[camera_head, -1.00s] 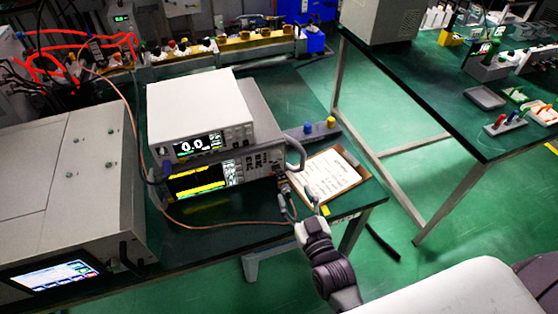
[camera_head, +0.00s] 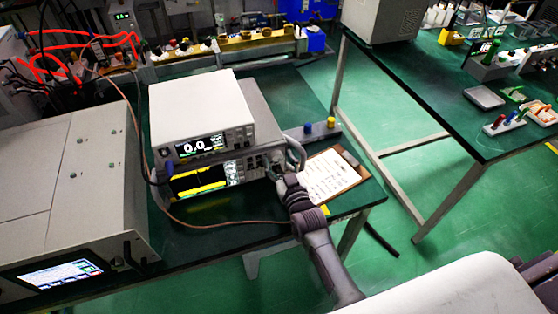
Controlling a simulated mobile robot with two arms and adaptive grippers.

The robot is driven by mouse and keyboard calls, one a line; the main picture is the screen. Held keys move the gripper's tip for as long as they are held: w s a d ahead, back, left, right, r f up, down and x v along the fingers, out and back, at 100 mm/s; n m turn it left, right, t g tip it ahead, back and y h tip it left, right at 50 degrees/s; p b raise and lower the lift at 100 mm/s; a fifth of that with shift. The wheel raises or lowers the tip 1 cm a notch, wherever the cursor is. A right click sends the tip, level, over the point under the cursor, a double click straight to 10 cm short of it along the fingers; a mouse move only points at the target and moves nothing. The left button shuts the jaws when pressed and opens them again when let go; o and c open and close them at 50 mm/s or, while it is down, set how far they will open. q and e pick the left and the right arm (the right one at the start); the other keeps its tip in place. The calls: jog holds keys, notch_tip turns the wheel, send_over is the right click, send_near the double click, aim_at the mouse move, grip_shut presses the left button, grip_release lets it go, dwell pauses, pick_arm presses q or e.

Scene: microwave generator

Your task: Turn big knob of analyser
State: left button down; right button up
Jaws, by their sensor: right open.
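The analyser (camera_head: 205,180) is the lower instrument on the dark green table, with a lit yellow-and-black screen and buttons on its front. A white box-shaped instrument (camera_head: 190,105) reading 0.0 is stacked on top of it. My right gripper (camera_head: 276,172) is at the right end of the analyser's front panel, open. The big knob is hidden or too small to make out behind the gripper, so I cannot tell whether the fingers touch it. My left gripper is not in view.
A clipboard with paper (camera_head: 328,176) lies right of the gripper. A cable (camera_head: 200,225) loops across the table in front of the analyser. A large grey machine (camera_head: 70,190) with a touchscreen fills the left. Blue and yellow knobs (camera_head: 320,128) stand behind.

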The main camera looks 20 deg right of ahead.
grip_shut()
jog(key=m, duration=0.4)
jog(key=shift+p, duration=0.3)
grip_release()
jog(key=shift+s, duration=0.1)
jog(key=s, duration=1.2)
jog(key=shift+d, duration=0.15)
